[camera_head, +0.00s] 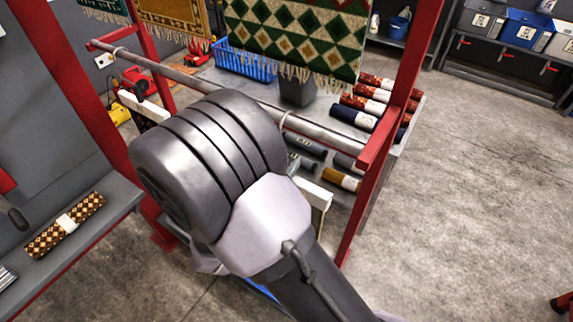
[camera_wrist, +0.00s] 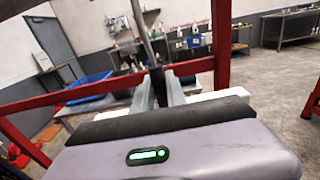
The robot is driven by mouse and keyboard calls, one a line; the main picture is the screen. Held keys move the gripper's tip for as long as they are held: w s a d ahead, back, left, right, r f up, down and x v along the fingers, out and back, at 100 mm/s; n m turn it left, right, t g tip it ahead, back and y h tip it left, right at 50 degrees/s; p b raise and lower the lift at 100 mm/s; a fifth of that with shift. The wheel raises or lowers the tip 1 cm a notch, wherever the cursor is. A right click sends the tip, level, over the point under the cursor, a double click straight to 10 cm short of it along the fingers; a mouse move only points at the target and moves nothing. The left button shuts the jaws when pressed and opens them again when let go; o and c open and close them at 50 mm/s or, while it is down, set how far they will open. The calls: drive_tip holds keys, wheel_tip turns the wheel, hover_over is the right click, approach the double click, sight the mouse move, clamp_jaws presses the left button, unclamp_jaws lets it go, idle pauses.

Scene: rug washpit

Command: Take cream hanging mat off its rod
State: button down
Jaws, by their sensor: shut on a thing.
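The cream hanging mat shows in the head view as pale ends on either side of my arm, one at the lower right (camera_head: 318,194) and one at the upper left. My arm hides its middle. In the wrist view it is a pale strip (camera_wrist: 221,95) running across behind my gripper's housing. My gripper (camera_wrist: 157,80) is shut on the mat, though the gripped spot is mostly hidden. A grey metal rod (camera_head: 178,70) crosses the red frame in the head view and passes behind my arm. The gripper's fingers are hidden there.
A patterned green mat (camera_head: 300,32) and an orange mat (camera_head: 172,14) hang beyond. Red posts (camera_head: 397,100) flank my arm. Rolled rugs (camera_head: 352,118), a blue basket (camera_head: 243,64) and a dark bin (camera_head: 298,91) stand behind. Open concrete floor (camera_head: 480,200) lies to the right.

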drive_tip(key=shift+r+p, duration=2.1)
drive_tip(key=shift+r, duration=0.2)
drive_tip(key=shift+f, duration=0.1)
drive_tip(key=p+v, duration=0.3)
drive_tip(key=v, duration=1.2)
